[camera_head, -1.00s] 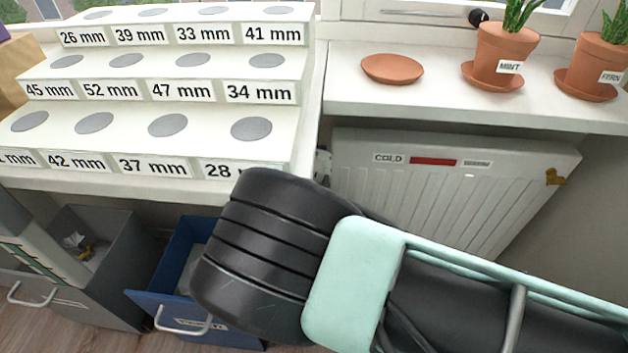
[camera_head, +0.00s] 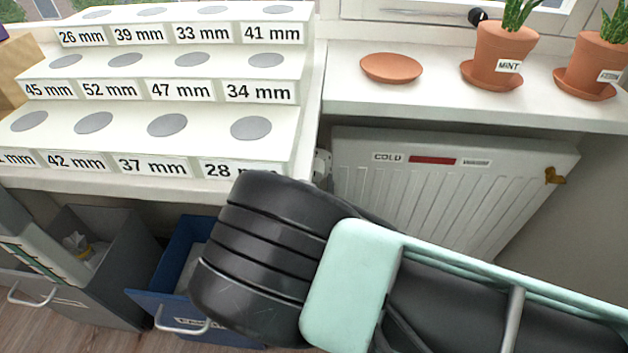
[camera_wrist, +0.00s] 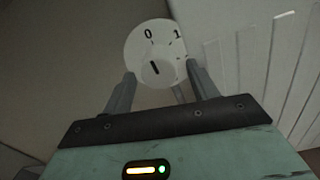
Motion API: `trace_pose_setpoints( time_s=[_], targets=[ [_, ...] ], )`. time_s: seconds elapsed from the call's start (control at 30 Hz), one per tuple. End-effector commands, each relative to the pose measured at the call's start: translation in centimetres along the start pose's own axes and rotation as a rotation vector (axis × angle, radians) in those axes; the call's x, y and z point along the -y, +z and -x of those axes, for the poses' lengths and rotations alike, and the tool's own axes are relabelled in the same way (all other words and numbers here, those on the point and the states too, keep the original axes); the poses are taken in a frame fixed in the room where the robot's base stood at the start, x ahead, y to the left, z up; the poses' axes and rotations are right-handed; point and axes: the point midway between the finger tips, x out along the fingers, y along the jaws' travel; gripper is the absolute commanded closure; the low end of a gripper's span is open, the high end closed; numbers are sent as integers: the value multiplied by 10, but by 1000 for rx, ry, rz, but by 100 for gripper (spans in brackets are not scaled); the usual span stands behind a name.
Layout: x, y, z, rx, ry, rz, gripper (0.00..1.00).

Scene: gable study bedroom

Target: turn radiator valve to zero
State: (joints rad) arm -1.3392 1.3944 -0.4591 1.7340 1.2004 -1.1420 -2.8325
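The radiator valve (camera_wrist: 155,66) shows in the wrist view as a round white dial with the figures 0 and 1 near its upper edge. A short dark line on its raised middle slants up and to the left, toward the 0 side; I cannot tell if it lines up exactly. My gripper (camera_wrist: 161,70) is open, with one finger on each side of the raised middle. Contact cannot be told. In the head view, a small white part of the valve (camera_head: 322,164) shows at the radiator's left end; my arm hides the gripper there.
The white radiator (camera_head: 440,190) hangs under a windowsill (camera_head: 440,100) bearing a terracotta saucer (camera_head: 391,68) and potted plants. A stepped white rack (camera_head: 200,130) stands left.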

Motion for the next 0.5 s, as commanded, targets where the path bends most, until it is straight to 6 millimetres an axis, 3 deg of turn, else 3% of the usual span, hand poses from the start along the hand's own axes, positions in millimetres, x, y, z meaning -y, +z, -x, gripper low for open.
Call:
trace_pose_setpoints(
  time_s=[0.33, 0.5],
  targets=[
    [0, 0, 3, 0, -1, -2, 40],
    [-1, 0, 25, -2, 2, -1, 40]
  ],
)
